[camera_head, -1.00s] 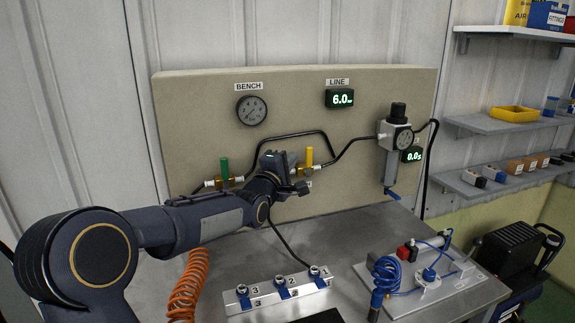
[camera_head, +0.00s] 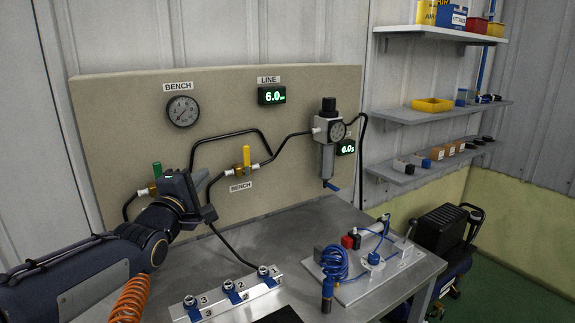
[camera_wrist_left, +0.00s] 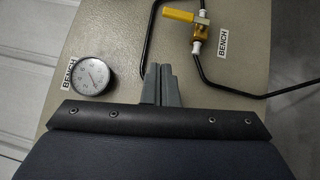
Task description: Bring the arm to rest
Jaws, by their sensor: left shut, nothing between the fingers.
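My left gripper (camera_head: 204,208) is at the lower left of the head view, in front of the tan panel (camera_head: 215,105). It is left of and below the yellow-handled valve (camera_head: 246,158) and close beside the green-handled valve (camera_head: 157,171) in the picture. In the left wrist view the gripper's two grey fingers (camera_wrist_left: 160,72) are together and empty, pointing toward the panel. The yellow valve (camera_wrist_left: 188,18) and the round bench gauge (camera_wrist_left: 91,76) also show there, both apart from the fingers. My right gripper is out of view.
The metal bench (camera_head: 300,225) carries a rail of numbered fittings (camera_head: 232,291) and a plate with a blue coiled hose (camera_head: 333,262). An orange coil (camera_head: 131,300) hangs near my left arm. A regulator (camera_head: 327,140) is on the panel. Shelves (camera_head: 440,112) stand right.

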